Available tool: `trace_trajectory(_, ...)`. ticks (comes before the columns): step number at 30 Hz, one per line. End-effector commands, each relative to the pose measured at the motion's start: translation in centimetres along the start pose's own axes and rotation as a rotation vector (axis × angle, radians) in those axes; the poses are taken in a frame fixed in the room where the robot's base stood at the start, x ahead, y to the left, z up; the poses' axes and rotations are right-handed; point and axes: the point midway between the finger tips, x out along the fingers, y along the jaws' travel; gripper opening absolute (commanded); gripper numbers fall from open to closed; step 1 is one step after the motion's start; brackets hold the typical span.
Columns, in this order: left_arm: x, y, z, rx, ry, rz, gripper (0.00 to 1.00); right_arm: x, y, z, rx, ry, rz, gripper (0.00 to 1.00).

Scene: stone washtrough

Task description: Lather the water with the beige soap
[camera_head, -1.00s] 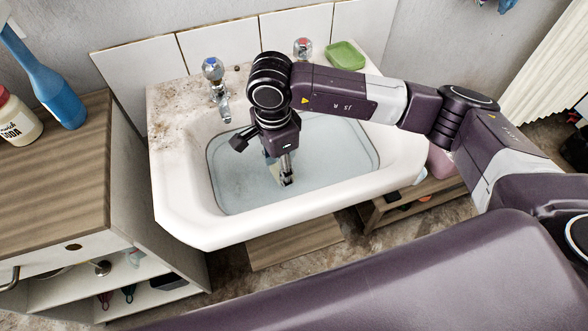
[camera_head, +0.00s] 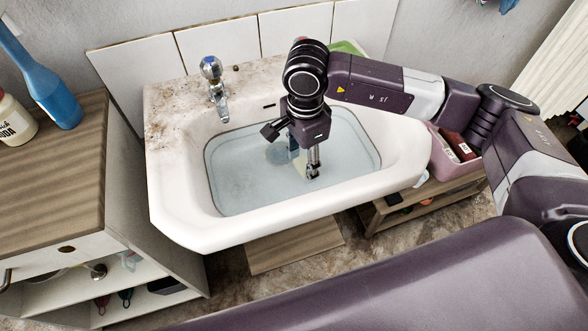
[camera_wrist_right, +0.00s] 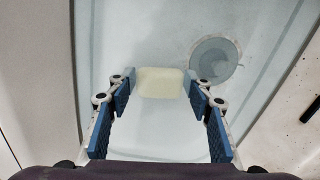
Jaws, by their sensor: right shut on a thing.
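The beige soap (camera_wrist_right: 160,83) is a pale block between the fingertips of my right gripper (camera_wrist_right: 159,88) in the right wrist view. The gripper is shut on it. In the head view my right gripper (camera_head: 308,168) points down into the basin, over the water (camera_head: 240,180); the soap is hard to make out there. The water is pale blue and looks clear, with no foam that I can see. Whether the soap touches the water I cannot tell. A round drain (camera_wrist_right: 214,59) shows under the water. My left gripper is not in view.
The white sink (camera_head: 185,222) has a raised rim around the basin. A tap (camera_head: 215,85) stands at its back left. A green soap dish (camera_head: 345,47) is partly hidden behind my arm.

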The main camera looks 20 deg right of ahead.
Motion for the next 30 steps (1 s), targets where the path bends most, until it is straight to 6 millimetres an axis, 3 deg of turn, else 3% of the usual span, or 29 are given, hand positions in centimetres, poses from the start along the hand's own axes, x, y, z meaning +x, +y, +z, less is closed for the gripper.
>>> trace_trajectory(5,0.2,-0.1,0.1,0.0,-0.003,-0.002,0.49,0.1,-0.1,0.3,-0.001,0.0,-0.001,0.18)
trace_trajectory(11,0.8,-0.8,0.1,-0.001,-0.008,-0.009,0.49,0.2,-0.5,2.7,-0.004,0.0,-0.002,0.18)
trace_trajectory(18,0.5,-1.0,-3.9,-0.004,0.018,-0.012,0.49,0.2,-1.0,5.4,-0.002,0.001,-0.001,0.18)
trace_trajectory(30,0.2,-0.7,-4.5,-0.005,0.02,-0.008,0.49,0.1,-1.1,5.8,0.001,0.001,0.0,0.18)
